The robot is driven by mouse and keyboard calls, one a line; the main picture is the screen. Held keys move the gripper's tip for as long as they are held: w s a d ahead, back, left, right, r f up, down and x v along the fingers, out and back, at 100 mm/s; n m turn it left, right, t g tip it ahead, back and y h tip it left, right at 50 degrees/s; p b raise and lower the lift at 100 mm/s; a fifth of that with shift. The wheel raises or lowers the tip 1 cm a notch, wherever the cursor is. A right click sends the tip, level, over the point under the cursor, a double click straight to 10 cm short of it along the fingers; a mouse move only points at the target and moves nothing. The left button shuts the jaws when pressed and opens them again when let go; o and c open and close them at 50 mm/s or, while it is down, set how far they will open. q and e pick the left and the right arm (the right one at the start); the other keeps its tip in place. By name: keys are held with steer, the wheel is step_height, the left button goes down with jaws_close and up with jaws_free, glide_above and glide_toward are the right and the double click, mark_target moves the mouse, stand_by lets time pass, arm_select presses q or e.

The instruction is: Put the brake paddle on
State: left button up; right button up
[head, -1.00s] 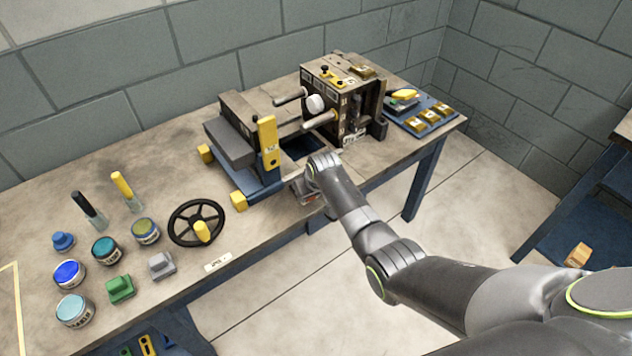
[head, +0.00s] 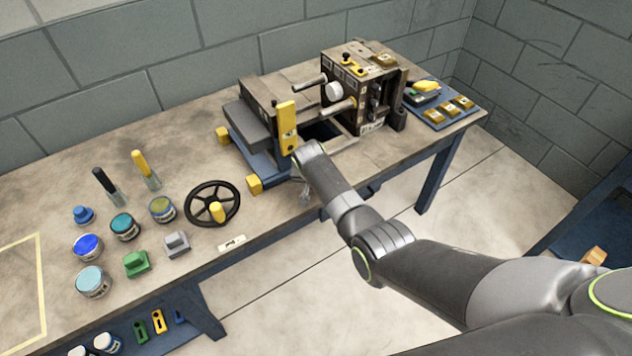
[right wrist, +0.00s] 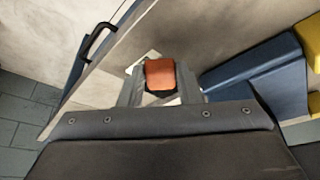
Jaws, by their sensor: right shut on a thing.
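My right gripper (head: 305,192) is at the bench's front edge, in front of the machine, and mostly hidden by my wrist in the head view. In the right wrist view my right gripper (right wrist: 160,88) is shut on an orange-red block-like piece (right wrist: 160,73). I cannot tell if this piece is the brake paddle, or whether it is fixed to anything. A yellow upright paddle (head: 287,128) with dark holes stands at the front of the machine (head: 360,90), just behind my right wrist. My left gripper is not in view.
A black handwheel (head: 212,204) with a yellow knob lies left of the machine. Tins, brushes and small blocks, such as a green block (head: 136,264), stand further left. A blue tray (head: 436,114) with brass blocks is at the right. The floor before the bench (head: 445,225) is clear.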

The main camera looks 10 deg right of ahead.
stand_by(0.3)
steer(key=o, duration=1)
steer(key=shift+a, duration=0.1)
steer(key=shift+s+a+r, duration=0.1)
steer(key=shift+s+r, duration=0.05)
steer(key=shift+r, duration=0.5)
steer(key=p+v, duration=0.1)
steer(key=v, duration=1.5)
steer(key=shift+s, duration=0.1)
